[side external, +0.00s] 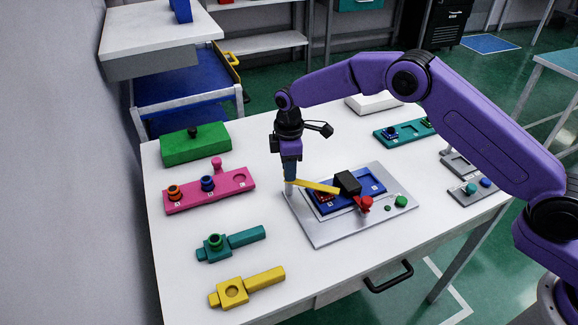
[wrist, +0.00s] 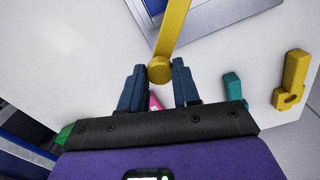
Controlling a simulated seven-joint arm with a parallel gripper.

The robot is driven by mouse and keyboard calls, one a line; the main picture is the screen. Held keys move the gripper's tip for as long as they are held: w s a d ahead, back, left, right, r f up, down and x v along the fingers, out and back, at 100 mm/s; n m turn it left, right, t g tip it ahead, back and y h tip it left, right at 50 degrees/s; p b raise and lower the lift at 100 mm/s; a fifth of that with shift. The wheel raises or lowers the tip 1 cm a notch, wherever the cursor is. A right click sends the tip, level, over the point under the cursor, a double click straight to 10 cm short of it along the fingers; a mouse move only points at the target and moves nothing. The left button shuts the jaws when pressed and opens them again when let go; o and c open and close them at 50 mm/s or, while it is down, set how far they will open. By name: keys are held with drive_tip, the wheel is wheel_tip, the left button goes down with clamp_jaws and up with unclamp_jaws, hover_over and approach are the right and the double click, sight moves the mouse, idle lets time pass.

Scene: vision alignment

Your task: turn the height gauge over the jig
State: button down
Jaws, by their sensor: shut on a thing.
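The height gauge (side external: 318,186) shows as a yellow bar beside the grey plate's left edge, reaching right over the near-left part of the blue jig (side external: 372,178). In the wrist view its round yellow end (wrist: 160,71) sits between the fingertips, and the bar runs up over the plate. My gripper (side external: 290,180) points down and is shut on the gauge's round end; the wrist view shows the fingers (wrist: 160,80) on either side of it. The jig carries a black block (side external: 347,183), a red knob (side external: 364,203) and a red-patterned piece (side external: 326,196), partly hidden by the bar.
The grey plate (side external: 318,230) also bears a green knob (side external: 401,201). A pink rack (side external: 235,180), a green box (side external: 195,145), a teal holder (side external: 246,238) and a yellow holder (side external: 262,280) stand left. A teal tray (side external: 392,136) stands behind. The table's front middle is clear.

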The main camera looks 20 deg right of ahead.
drive_tip(key=shift+n, duration=1.1)
drive_tip(key=c, duration=0.8)
unclamp_jaws()
drive_tip(key=shift+r, duration=0.15)
wheel_tip(320, 180, up, 17)
drive_tip(key=shift+r, duration=0.1)
